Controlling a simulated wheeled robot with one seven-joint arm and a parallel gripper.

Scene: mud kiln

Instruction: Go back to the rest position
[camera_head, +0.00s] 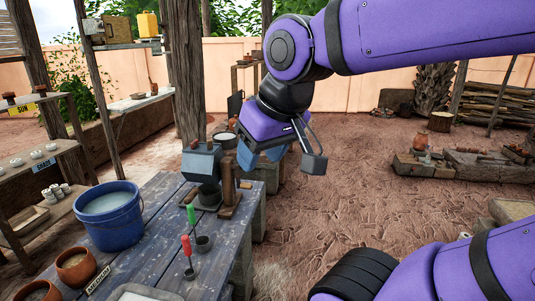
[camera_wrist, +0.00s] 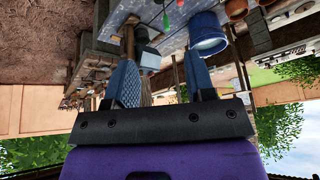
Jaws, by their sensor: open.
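My purple arm reaches in from the upper right in the head view. My gripper (camera_head: 262,157) hangs over the far right end of the wooden table (camera_head: 150,225), pointing down and away from me. It also shows in the wrist view (camera_wrist: 160,62), where its two blue fingers stand apart with nothing between them. The wrist view is upside down, with the table at the top. In the head view my gripper appears beside the grey block-headed stand (camera_head: 202,163); I cannot tell how much space lies between them.
On the table are a blue bucket (camera_head: 108,215) and tools with green (camera_head: 191,214) and red (camera_head: 186,245) handles. Clay pots (camera_head: 76,267) stand at the near left. Shelves (camera_head: 35,160) and posts (camera_head: 187,70) fill the left. The dirt floor (camera_head: 340,210) is open to the right.

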